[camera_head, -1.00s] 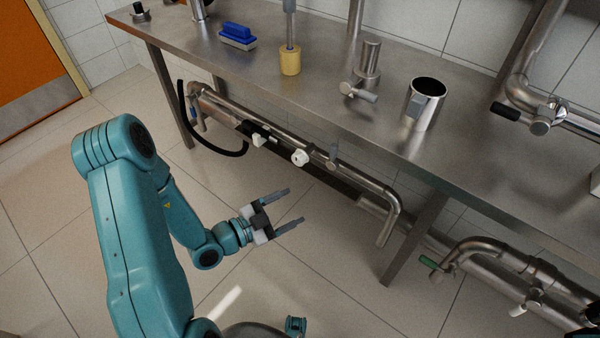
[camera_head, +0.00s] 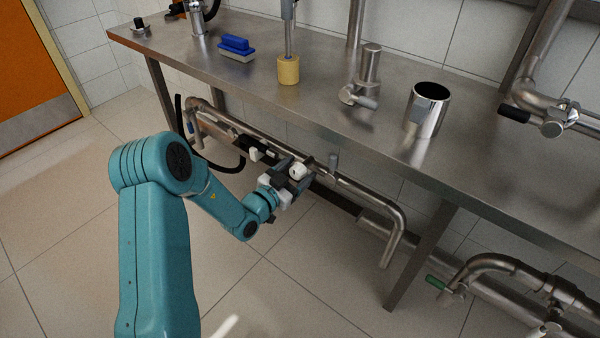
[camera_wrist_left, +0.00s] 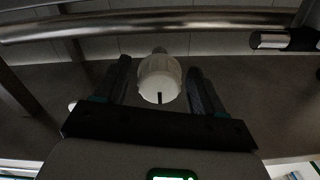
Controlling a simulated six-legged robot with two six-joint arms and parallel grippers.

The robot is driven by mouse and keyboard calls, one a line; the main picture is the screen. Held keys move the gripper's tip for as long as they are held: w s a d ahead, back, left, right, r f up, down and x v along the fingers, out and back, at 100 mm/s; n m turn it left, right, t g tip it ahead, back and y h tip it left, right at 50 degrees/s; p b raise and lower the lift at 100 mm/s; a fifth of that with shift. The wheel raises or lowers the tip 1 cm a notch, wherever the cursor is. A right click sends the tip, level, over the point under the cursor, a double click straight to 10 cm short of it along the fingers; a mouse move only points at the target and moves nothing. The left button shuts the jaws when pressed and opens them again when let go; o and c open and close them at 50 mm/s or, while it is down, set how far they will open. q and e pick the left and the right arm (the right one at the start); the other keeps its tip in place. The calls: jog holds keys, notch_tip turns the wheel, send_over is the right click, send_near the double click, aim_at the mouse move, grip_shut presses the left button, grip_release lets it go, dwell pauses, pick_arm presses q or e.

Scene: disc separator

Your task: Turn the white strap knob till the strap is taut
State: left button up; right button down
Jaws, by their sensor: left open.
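The white strap knob (camera_head: 298,171) sits on the dark strap (camera_head: 335,199) that runs along the pipe under the steel table. My left gripper (camera_head: 294,174) is open, with its fingers on either side of the knob. In the left wrist view the knob (camera_wrist_left: 159,78) stands between the two dark fingers of the left gripper (camera_wrist_left: 160,85), with a gap visible on each side. A dark mark shows on the knob's near face. Whether the strap is slack or taut cannot be told. My right gripper is not in view.
The steel table (camera_head: 300,120) overhangs the pipe (camera_head: 360,190). A table leg (camera_head: 420,255) stands right.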

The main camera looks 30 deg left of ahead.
pick_arm(q)
jog(key=shift+w+d, duration=0.1)
jog(key=shift+w, duration=0.45)
jog(key=shift+c, duration=0.3)
jog(key=c, duration=1)
